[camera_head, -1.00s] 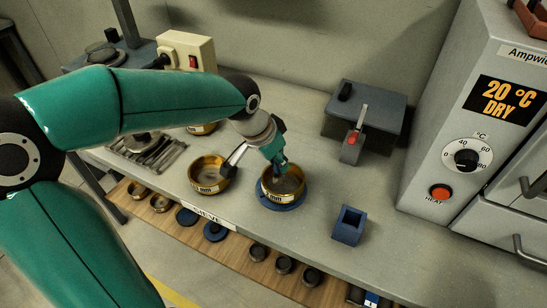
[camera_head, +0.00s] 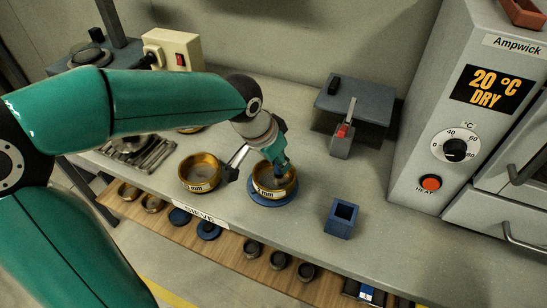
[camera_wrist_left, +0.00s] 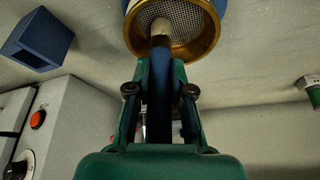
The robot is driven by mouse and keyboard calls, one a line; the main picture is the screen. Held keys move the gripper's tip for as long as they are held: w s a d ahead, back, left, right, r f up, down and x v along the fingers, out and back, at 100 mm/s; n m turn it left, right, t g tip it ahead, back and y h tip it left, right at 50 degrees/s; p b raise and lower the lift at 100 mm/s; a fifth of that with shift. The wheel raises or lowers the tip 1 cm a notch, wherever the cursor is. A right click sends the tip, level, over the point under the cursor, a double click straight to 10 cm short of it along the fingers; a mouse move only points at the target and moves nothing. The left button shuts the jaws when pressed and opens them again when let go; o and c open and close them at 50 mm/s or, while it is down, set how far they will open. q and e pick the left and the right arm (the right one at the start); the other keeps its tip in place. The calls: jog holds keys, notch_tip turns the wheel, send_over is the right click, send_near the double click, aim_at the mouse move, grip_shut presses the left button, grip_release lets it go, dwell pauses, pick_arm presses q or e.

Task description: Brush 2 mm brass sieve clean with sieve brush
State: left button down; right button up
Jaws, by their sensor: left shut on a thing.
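The brass sieve (camera_head: 273,194), with a white label reading mm, sits on a round blue base (camera_head: 288,200) on the bench. My left gripper (camera_head: 276,155) is above it, shut on the blue handle of the sieve brush (camera_head: 281,165). The brush points down into the sieve. In the left wrist view, the handle (camera_wrist_left: 159,95) runs between the fingers, and the pale brush end (camera_wrist_left: 160,35) is over the grey mesh inside the brass rim (camera_wrist_left: 205,45). Whether the bristles touch the mesh is unclear. My right gripper is not in view.
Another labelled brass sieve (camera_head: 200,172) stands just left. A blue open box (camera_head: 341,219) is to the right. A grey box-shaped device (camera_head: 353,105) stands behind, and an oven (camera_head: 470,110) at the right. Several small pans lie on the lower shelf (camera_head: 235,255).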

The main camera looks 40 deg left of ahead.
pick_arm(q)
jog(key=shift+d, duration=0.35)
jog(key=shift+s+a, duration=0.1)
jog(key=shift+a, duration=1.05)
jog(key=shift+a, duration=0.1)
jog(key=shift+s+a, duration=0.15)
jog(key=shift+a, duration=0.95)
jog(key=shift+d, duration=0.15)
jog(key=shift+d, duration=1.05)
jog(key=shift+d, duration=0.1)
jog(key=shift+w+d, duration=0.15)
jog(key=shift+d, duration=0.4)
jog(key=shift+w+d, duration=0.15)
jog(key=shift+d, duration=0.35)
